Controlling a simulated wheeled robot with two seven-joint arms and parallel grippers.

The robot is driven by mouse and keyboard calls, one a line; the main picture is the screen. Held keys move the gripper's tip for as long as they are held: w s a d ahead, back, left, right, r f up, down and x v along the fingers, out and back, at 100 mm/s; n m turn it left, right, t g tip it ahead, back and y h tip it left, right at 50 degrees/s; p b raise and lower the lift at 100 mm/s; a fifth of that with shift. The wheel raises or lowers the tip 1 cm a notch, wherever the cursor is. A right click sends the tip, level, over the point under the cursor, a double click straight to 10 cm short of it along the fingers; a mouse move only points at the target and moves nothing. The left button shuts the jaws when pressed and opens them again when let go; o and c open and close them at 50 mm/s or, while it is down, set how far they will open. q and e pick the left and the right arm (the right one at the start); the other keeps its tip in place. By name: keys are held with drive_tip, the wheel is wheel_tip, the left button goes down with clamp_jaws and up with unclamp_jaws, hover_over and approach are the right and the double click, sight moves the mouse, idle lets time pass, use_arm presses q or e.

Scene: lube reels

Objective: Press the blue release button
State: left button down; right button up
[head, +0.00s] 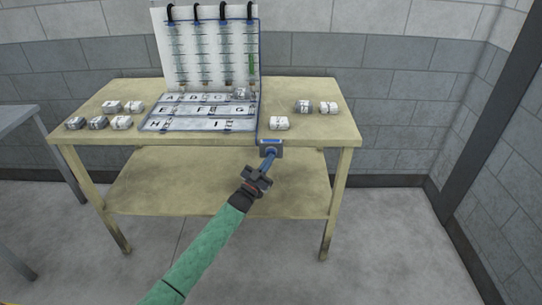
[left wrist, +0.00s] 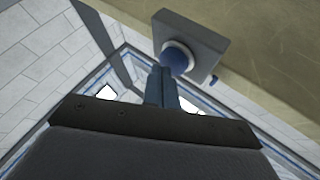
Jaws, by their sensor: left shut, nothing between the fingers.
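The blue release button (left wrist: 178,59) is a round knob with a pale ring on a grey box (left wrist: 205,38) in the left wrist view. In the head view the grey box (head: 271,149) hangs at the table's front edge, with a blue strip on top. My left gripper (head: 268,160) is shut and empty, its fingertips right at the front of the box. In the left wrist view the shut fingers (left wrist: 162,86) reach the lower left of the button and overlap it. I cannot tell whether they touch it or whether it is pushed in. My right gripper is not in view.
The wooden table (head: 320,127) has a lower shelf (head: 215,185). The floor in front is clear.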

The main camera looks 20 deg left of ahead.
use_arm(q)
drive_tip(key=shift+w, duration=0.2)
drive_tip(key=shift+s, duration=0.2)
idle(0.4)
drive_tip(key=shift+s+d, duration=0.2)
drive_tip(key=shift+s, duration=0.5)
drive_tip(key=shift+p, duration=0.3)
drive_tip(key=s+p, duration=0.1)
drive_tip(key=s, duration=0.1)
drive_tip(key=s+d, duration=0.1)
drive_tip(key=s, duration=0.1)
drive_tip(key=shift+s+d+p, duration=0.2)
drive_tip(key=shift+s+p, duration=0.2)
idle(3.0)
